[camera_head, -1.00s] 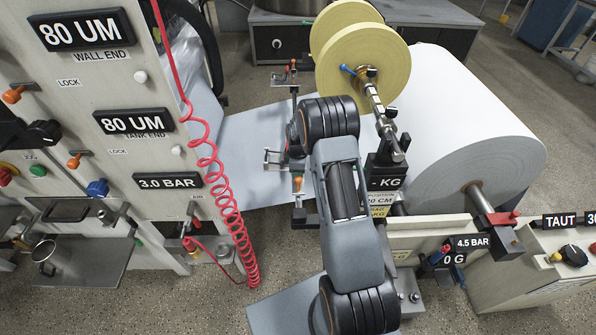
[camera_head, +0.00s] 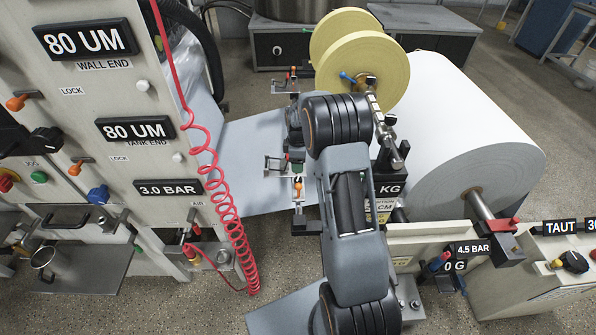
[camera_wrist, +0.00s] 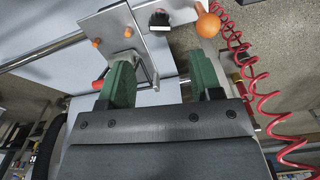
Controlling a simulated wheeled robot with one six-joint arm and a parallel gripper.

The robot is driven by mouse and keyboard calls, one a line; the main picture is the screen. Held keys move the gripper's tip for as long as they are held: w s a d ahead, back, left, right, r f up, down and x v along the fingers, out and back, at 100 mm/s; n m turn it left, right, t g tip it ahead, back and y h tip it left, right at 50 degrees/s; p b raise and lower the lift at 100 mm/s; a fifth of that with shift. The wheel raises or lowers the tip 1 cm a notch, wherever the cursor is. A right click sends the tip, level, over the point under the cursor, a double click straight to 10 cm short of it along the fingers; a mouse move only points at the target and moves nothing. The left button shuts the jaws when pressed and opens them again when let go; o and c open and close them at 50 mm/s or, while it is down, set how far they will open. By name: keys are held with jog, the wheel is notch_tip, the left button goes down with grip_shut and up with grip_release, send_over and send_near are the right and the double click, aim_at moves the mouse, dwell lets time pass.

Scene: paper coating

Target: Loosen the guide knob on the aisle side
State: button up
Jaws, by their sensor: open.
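An orange ball knob (camera_head: 298,187) stands on the near guide bracket at the edge of the pale web; I take it as the aisle-side guide knob. What looks like the same knob (camera_wrist: 208,25) shows large at the top of the wrist view, beyond the right finger. My gripper (camera_wrist: 160,75) is open, its two green fingers apart, with no knob between them. In the head view, my gripper (camera_head: 296,166) is partly hidden by my arm and sits just beyond the knob. A second guide bracket with a red-orange knob (camera_head: 293,72) stands at the far web edge.
A metal plate with small orange pegs (camera_wrist: 128,32) lies close to the left finger. A coiled red hose (camera_head: 218,170) hangs left of my arm, beside the control panel (camera_head: 120,85). The large paper roll (camera_head: 470,130) and yellow discs (camera_head: 370,60) stand to the right.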

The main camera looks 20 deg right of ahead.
jog(key=shift+r, duration=2.6)
